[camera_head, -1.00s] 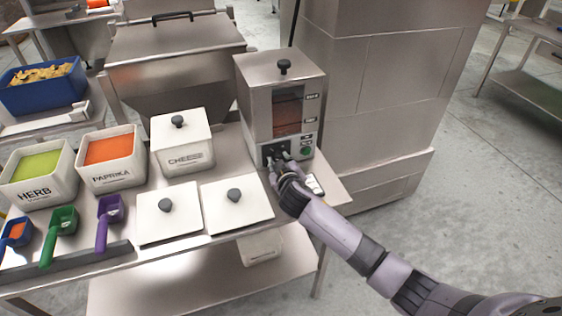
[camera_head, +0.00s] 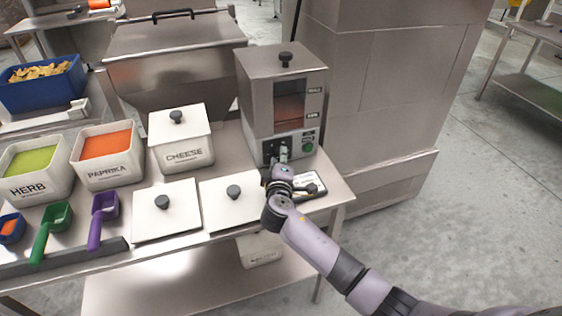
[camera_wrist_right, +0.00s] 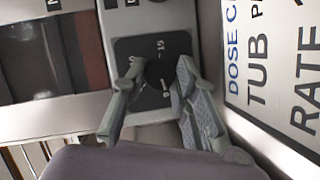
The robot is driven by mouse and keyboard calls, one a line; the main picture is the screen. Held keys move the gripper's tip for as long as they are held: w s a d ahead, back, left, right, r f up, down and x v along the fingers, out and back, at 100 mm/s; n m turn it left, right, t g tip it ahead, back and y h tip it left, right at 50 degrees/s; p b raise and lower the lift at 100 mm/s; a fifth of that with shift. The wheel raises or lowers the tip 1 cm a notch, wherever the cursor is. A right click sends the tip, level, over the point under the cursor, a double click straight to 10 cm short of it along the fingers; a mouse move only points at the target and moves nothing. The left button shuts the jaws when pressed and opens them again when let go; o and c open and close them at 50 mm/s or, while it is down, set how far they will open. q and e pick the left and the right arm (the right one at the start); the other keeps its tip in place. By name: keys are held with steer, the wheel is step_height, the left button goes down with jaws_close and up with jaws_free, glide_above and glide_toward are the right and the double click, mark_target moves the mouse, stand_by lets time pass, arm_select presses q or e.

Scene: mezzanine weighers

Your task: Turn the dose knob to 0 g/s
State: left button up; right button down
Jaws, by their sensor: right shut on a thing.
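The dose knob (camera_wrist_right: 158,74) is a dark round knob on a black dial plate (camera_wrist_right: 152,47) with small white marks; one mark looks like 15. The plate is on the front of the steel dispenser (camera_head: 262,100), which has a window showing reddish contents. My right gripper (camera_wrist_right: 157,80) is shut on the knob, one finger on either side. In the head view it is at the lower front of the dispenser (camera_head: 283,156) and hides most of the dial. The knob's setting cannot be read. My left gripper is not in view.
A printed dose card (camera_wrist_right: 285,75) stands close to the right finger; it shows beside my wrist in the head view (camera_head: 310,188). A green button (camera_head: 309,147) is right of the dial. White lids (camera_head: 228,205) and a cheese tub (camera_head: 182,150) are to the left.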

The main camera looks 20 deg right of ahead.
stand_by(0.3)
steer(key=c, duration=1.3)
jaws_free()
